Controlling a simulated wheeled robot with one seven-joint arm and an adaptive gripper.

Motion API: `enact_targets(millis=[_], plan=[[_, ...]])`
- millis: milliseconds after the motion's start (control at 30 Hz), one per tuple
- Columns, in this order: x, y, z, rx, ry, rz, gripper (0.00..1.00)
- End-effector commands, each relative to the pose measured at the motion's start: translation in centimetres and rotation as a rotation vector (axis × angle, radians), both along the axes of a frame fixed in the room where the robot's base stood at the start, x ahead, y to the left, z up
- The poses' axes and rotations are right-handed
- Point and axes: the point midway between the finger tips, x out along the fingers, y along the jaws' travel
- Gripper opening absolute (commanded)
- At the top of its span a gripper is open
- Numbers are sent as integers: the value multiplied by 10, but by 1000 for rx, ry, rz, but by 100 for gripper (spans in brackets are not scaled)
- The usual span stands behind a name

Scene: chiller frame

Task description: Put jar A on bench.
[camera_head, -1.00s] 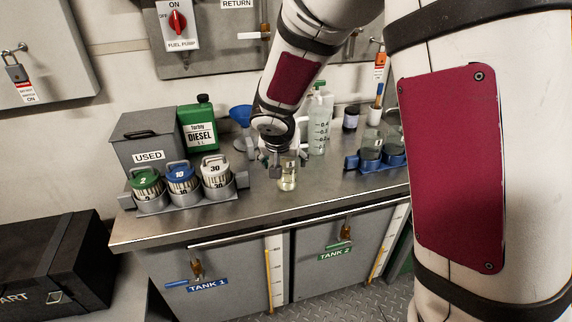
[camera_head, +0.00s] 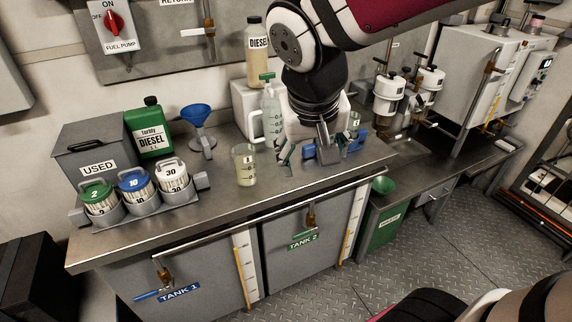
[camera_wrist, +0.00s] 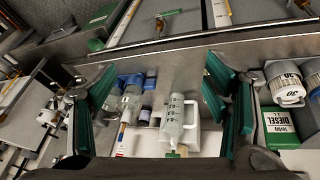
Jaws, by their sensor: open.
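A clear glass jar (camera_head: 244,165) with pale yellowish liquid stands upright on the steel bench (camera_head: 225,208), near the blue funnel. Its small label is too small to read, so I cannot confirm that it is jar A. My gripper (camera_head: 320,150) is open, to the right of this jar and apart from it. In the wrist view the green-padded fingers (camera_wrist: 160,95) are spread wide with nothing held between them. I cannot make out the jar in the wrist view. Another glass jar (camera_head: 355,121) shows partly behind my gripper at the blue holder (camera_head: 329,153).
A clear measuring jug (camera_head: 270,112) with a green top stands behind the jar. To the left are the blue funnel (camera_head: 197,115), the green diesel can (camera_head: 150,130), the grey USED box (camera_head: 95,155) and several numbered canisters. Bare bench lies in front of the jar.

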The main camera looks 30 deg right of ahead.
Motion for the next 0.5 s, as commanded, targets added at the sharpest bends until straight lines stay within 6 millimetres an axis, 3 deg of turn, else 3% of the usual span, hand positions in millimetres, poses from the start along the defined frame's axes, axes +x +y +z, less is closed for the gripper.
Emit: enact_targets(millis=[33,200,333,500], plan=[[-25,1,5,20,16,22,70],[-94,18,6,100,86,146,70],[-129,33,3,151,112,235,70],[-147,43,1,182,124,296,70]])
